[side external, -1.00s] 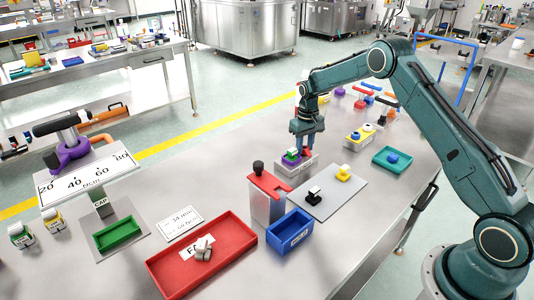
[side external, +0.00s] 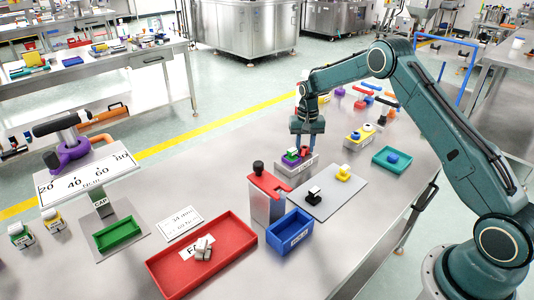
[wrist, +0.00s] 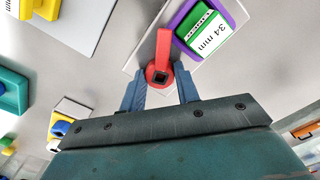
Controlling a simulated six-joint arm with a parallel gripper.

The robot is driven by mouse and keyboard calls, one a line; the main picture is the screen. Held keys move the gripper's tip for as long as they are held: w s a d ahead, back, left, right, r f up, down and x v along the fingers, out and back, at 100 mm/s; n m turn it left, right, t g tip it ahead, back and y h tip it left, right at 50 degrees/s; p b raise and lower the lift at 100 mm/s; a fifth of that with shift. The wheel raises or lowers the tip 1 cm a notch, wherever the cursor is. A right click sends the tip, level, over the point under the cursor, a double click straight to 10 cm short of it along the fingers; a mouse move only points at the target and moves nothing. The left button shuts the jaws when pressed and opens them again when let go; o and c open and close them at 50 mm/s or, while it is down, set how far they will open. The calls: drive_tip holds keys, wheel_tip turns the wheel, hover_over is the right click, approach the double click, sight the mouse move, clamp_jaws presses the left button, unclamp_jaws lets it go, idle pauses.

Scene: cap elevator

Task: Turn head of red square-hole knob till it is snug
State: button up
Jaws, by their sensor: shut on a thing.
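The red square-hole knob (wrist: 158,72) shows in the wrist view, with a dark square hole in its round head and a red arm pointing up the picture. It sits on a pale block (side external: 297,168), beside a purple holder (wrist: 184,14) with a green-and-white piece marked 34 mm (wrist: 207,33). My gripper (wrist: 160,80) has its two blue fingers on either side of the round head, shut on it. In the side view my gripper (side external: 306,153) points down at the block's right end, and the fingers mostly hide the knob. The snugness of the head cannot be seen.
A grey mat (side external: 330,205) with a black and a yellow piece lies in front. A red-topped stand (side external: 268,190), blue bin (side external: 290,233) and red tray (side external: 170,267) are nearer. A block with yellow parts (side external: 355,140) and a teal tray (side external: 378,160) stand right.

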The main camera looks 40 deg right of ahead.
drive_tip(key=m, duration=0.6)
drive_tip(key=shift+m, duration=0.3)
idle(0.4)
drive_tip(key=o, duration=0.7)
drive_tip(key=shift+r, duration=0.1)
wheel_tip(320, 180, up, 14)
drive_tip(key=shift+f, duration=0.15)
idle(0.4)
